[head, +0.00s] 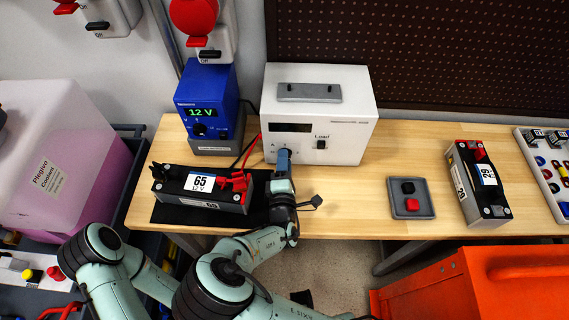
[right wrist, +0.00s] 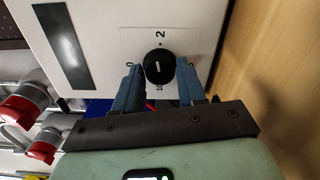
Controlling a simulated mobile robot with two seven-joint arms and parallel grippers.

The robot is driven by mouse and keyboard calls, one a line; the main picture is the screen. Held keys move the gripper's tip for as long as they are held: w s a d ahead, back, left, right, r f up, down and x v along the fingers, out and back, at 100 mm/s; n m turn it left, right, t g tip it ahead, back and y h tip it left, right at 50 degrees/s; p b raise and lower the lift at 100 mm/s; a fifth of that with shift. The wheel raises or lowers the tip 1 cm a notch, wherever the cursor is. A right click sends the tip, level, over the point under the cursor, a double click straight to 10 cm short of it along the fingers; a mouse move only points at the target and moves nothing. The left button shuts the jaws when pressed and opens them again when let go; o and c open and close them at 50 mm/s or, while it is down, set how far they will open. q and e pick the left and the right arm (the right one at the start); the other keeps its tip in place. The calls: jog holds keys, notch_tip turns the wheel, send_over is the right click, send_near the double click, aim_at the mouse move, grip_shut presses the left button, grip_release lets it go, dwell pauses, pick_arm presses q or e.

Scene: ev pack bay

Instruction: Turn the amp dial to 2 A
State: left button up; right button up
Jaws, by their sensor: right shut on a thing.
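In the right wrist view the amp dial (right wrist: 158,67) is a round black knob with a short white mark. The fingers of my right gripper (right wrist: 158,82) are shut on it from both sides. A 2 (right wrist: 161,34) is printed above the dial there and a 0 to its left. My left gripper is out of view.
A blue supply (head: 208,100) reading 12 V stands left of the load unit. A battery marked 65 (head: 215,196) with red clips lies in front, close to my right arm.

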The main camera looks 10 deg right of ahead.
jog(key=shift+r+m, duration=0.1)
jog(key=shift+m, duration=0.9)
jog(key=shift+w, duration=0.1)
jog(key=o, duration=1.1)
jog(key=shift+c, duration=0.2)
